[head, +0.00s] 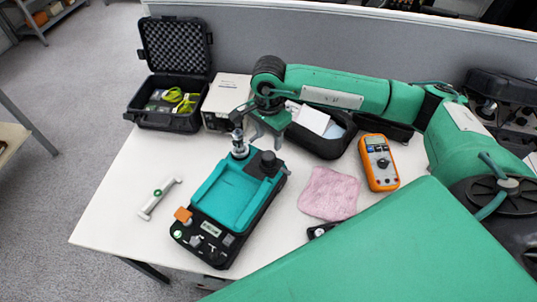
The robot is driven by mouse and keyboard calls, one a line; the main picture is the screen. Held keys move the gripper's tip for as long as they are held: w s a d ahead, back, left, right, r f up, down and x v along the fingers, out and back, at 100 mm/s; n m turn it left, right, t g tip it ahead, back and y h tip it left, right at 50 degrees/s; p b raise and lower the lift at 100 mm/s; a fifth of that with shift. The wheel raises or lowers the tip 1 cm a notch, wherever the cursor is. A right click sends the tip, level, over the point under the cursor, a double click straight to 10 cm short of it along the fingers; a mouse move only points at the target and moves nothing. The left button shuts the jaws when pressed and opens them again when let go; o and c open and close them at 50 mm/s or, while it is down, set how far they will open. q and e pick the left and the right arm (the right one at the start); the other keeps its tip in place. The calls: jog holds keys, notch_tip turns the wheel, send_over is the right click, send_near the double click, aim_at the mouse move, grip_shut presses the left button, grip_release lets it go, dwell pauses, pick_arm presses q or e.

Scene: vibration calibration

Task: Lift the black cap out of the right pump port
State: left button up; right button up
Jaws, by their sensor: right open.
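A teal and black pump unit (222,196) lies on the white table. A round black cap (268,158) stands upright at its back right corner, where the right port appears to be; the port itself is hidden under it. A silver metal fitting (239,145) stands at the back left corner of the unit. My right gripper (258,130) is open, with its fingers pointing down just above and behind the cap and fitting. It appears empty, and I cannot tell whether a finger touches the cap. My left gripper is not in view.
An open black case (165,121) and a beige box (226,98) stand behind. A black tray (333,145), a pink cloth (329,193) and an orange multimeter (378,162) lie to the right. A white bar tool (159,197) lies left. The table's left front is clear.

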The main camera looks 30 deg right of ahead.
aim_at(268, 155)
notch_tip(268, 155, down, 2)
jog(key=shift+w+f, duration=0.15)
jog(key=shift+f, duration=0.35)
jog(key=shift+f+p, duration=0.2)
jog(key=shift+p, duration=0.25)
jog(key=f, duration=0.1)
jog(key=f+p, duration=0.1)
jog(key=f, duration=0.2)
jog(key=shift+s+a+f+p, duration=0.2)
jog(key=shift+s+p, duration=0.1)
jog(key=shift+p, duration=0.1)
jog(key=shift+f, duration=0.2)
jog(key=c, duration=0.8)
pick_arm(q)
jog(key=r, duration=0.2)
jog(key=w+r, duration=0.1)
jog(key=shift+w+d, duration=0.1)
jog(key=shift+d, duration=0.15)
pick_arm(e)
jog(key=shift+r, duration=0.1)
